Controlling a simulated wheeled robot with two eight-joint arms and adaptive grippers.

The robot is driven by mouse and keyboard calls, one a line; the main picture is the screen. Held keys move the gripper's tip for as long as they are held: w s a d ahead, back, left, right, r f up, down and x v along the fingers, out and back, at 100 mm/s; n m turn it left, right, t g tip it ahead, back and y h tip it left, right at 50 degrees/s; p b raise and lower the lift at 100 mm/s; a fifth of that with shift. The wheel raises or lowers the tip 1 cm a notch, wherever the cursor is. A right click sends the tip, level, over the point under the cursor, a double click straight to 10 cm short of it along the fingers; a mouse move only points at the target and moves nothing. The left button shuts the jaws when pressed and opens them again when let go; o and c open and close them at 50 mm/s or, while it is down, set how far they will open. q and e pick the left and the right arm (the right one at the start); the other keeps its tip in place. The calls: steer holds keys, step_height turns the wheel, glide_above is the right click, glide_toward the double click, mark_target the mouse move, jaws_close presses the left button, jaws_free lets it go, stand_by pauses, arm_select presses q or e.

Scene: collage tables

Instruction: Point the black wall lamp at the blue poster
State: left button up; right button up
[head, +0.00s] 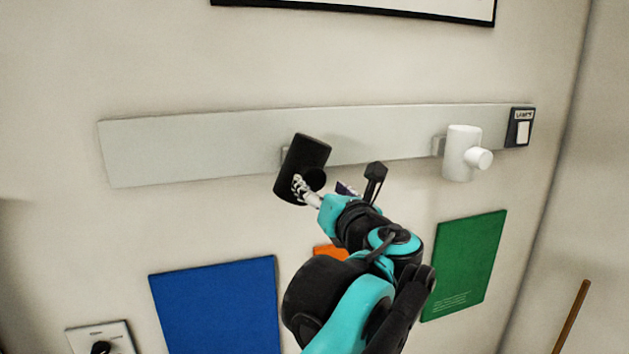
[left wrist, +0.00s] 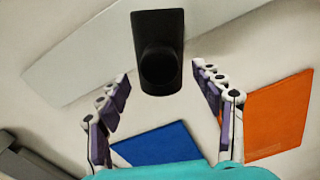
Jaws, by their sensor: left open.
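The black wall lamp (head: 306,157) is a dark cylinder on the grey wall rail, its lower end tilted down and slightly left. A round black knob sticks out near its lower end. The blue poster (head: 217,305) is on the wall below and left of the lamp. My left gripper (head: 320,190) is open at the lamp's lower end. In the left wrist view, the lamp (left wrist: 158,28) and its knob (left wrist: 160,68) lie between the spread fingers (left wrist: 162,78), with gaps on both sides. The blue poster (left wrist: 165,145) is partly hidden there. My right gripper is not in view.
A white wall lamp (head: 461,150) and a switch (head: 521,127) are on the right of the rail (head: 190,146). A green poster (head: 465,262) is at right. An orange poster (left wrist: 279,116) is mostly behind my arm in the head view. A dial plate (head: 100,340) is at lower left.

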arm_select(q)
steer(key=v, duration=0.6)
steer(key=shift+s, duration=0.25)
steer(key=s+a+f+n+g+b, duration=0.2)
steer(key=a+f+n+b, duration=0.35)
steer(key=f, duration=0.75)
steer(key=s+a+f+n+g+b, duration=0.25)
steer(key=a+f+n+b, duration=0.35)
steer(key=f, duration=0.8)
steer(key=s+a+f+n+g+b, duration=0.1)
steer(key=a+f+n+g+b, duration=0.35)
steer(key=f, duration=0.85)
steer(key=s+a+f+n+h+b, duration=0.1)
steer(key=s+f+n+b, duration=0.3)
steer(key=f, duration=0.8)
steer(key=s+a+f+n+h+b, duration=0.2)
steer(key=s+f+n+b, duration=0.1)
steer(key=f+n+b, duration=0.4)
steer(key=s+a+f+n+g+h+b, duration=0.1)
steer(key=s+f+n+b, duration=0.3)
steer(key=f, duration=1.2)
steer(key=a+n+h+b, duration=0.1)
steer(key=n+b, duration=0.1)
steer(key=n, duration=0.2)
steer(key=shift+s+a+f+h+b, duration=0.2)
steer(key=shift+s+f+h+b, duration=0.1)
steer(key=shift+s+b, duration=0.05)
